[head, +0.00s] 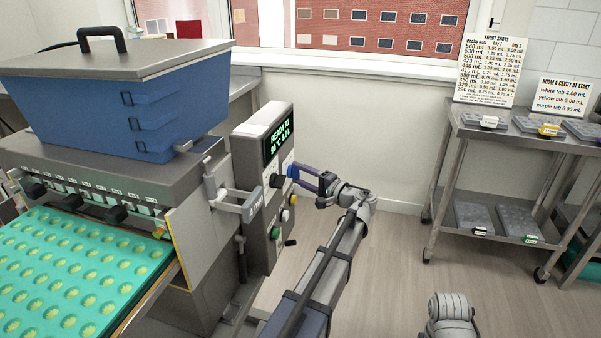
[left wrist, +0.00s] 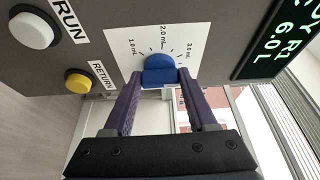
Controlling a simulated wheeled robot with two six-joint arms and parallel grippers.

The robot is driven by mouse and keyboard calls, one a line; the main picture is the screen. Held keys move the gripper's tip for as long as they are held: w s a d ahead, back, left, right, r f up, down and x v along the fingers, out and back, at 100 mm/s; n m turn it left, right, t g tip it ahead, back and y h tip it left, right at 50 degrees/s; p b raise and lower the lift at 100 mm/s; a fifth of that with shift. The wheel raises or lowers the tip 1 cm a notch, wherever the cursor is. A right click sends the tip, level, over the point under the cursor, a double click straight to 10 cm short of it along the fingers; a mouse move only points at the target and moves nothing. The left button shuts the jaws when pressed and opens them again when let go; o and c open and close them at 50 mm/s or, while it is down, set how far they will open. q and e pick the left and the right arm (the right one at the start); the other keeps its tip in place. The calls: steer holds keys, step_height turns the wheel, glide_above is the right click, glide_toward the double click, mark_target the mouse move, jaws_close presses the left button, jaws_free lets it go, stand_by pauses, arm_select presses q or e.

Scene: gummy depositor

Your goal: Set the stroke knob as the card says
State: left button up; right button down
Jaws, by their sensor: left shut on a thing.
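The blue stroke knob (left wrist: 160,72) sits on a white dial plate marked 1.0, 2.0 and 3.0 mL in the left wrist view. Its top lies below the 2.0 mL mark; I cannot make out a pointer line. My left gripper (left wrist: 160,84) is shut on it, one finger on each side. In the head view the knob (head: 293,171) shows at the control box's right edge, with my left gripper (head: 306,180) at it. The short shots card (head: 490,70) stands on the right-hand cart; its small columns are hard to read. My right gripper is out of view.
The control box (head: 252,160) has a green-lit display (head: 278,139). A white RUN button (left wrist: 32,30) and a yellow RETURN button (left wrist: 78,81) are near the knob. A second card (head: 564,96) stands on the cart.

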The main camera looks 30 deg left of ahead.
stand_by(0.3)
arm_select(q)
steer(key=o, duration=1.4)
steer(key=shift+c, duration=0.2)
steer(key=s+d, duration=0.1)
steer(key=d, duration=0.6)
steer(key=shift+s+d, duration=0.15)
steer(key=shift+d, duration=0.25)
steer(key=s+d+r+m+g+h+p, duration=0.2)
steer(key=s+d+h+p, duration=1.4)
steer(key=s+d+p, duration=0.8)
steer(key=s+d+g, duration=0.1)
steer(key=d, duration=0.4)
steer(key=shift+d+r+h+p, duration=0.15)
steer(key=shift+r+h+p, duration=0.15)
steer(key=shift+h+p, duration=0.1)
